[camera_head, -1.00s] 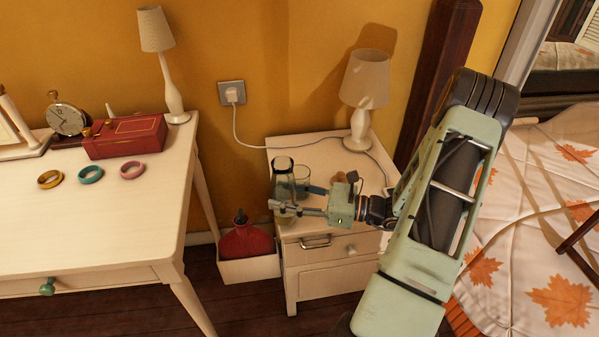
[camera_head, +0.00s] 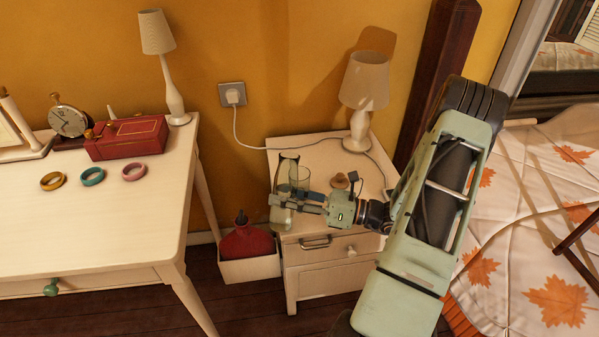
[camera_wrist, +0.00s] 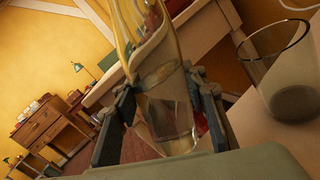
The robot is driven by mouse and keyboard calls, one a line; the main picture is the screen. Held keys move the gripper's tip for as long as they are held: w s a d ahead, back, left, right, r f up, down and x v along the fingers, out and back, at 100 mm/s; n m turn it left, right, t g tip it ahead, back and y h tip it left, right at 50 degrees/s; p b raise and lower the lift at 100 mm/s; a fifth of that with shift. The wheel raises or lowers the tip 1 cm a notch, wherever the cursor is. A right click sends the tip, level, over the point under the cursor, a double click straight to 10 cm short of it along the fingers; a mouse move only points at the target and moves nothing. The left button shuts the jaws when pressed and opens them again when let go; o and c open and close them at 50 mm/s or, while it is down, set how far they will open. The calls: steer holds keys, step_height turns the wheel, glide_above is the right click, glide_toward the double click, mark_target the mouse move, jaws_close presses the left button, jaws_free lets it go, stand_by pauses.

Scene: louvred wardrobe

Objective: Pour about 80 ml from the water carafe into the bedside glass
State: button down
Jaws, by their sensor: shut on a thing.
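The clear glass water carafe (camera_head: 289,168) is held over the front left of the white nightstand. My gripper (camera_head: 282,203) is shut on it, with one finger on each side of its body in the wrist view (camera_wrist: 165,105). Water shows in its lower part. The room looks slanted in the wrist view, and the carafe appears tilted. The bedside glass (camera_head: 303,175) stands on the nightstand close behind and right of the carafe. In the wrist view the glass (camera_wrist: 283,75) is right of the carafe, apart from it, with a greyish layer at its bottom. I cannot tell whether water is flowing.
The nightstand (camera_head: 300,150) also carries a lamp (camera_head: 364,90), a small brown object (camera_head: 340,181) and a cable. A bin with a red bottle (camera_head: 246,243) stands left of it. A white desk (camera_head: 90,225) is further left, a bed (camera_head: 540,220) at right.

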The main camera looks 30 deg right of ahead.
mark_target(285, 193)
steer(key=m, duration=0.2)
steer(key=shift+w+d+f+m, duration=0.15)
steer(key=shift+f+m, duration=0.1)
steer(key=shift+m, duration=0.05)
steer(key=shift+f+m+t, duration=0.3)
steer(key=shift+m+t, duration=0.1)
steer(key=shift+m, duration=0.7)
steer(key=shift+s+a+f+m+b, duration=0.35)
steer(key=shift+s+a+f+m, duration=0.1)
steer(key=shift+m, duration=0.55)
steer(key=shift+r, duration=0.25)
steer(key=shift+s+a+r+m+t+p, duration=0.15)
steer(key=shift+m+t+p, duration=0.2)
steer(key=shift+m, duration=0.35)
steer(key=shift+r+m+p, duration=0.55)
steer(key=shift+m, duration=0.25)
steer(key=shift+a+r+m, duration=0.1)
steer(key=shift+r+m, duration=0.15)
steer(key=shift+m, duration=0.05)
steer(key=shift+w+d+r+m+t+h+p, duration=0.15)
steer(key=shift+r+m+p, duration=0.25)
steer(key=shift+p, duration=0.3)
steer(key=shift+w+d+r+m+t+h+p, duration=0.15)
steer(key=shift+r+m+p, duration=0.2)
steer(key=shift+p, duration=0.3)
steer(key=shift+s+a+r+m+p, duration=0.15)
steer(key=shift+s+r+m+p, duration=0.2)
steer(key=shift+m+p, duration=0.5)
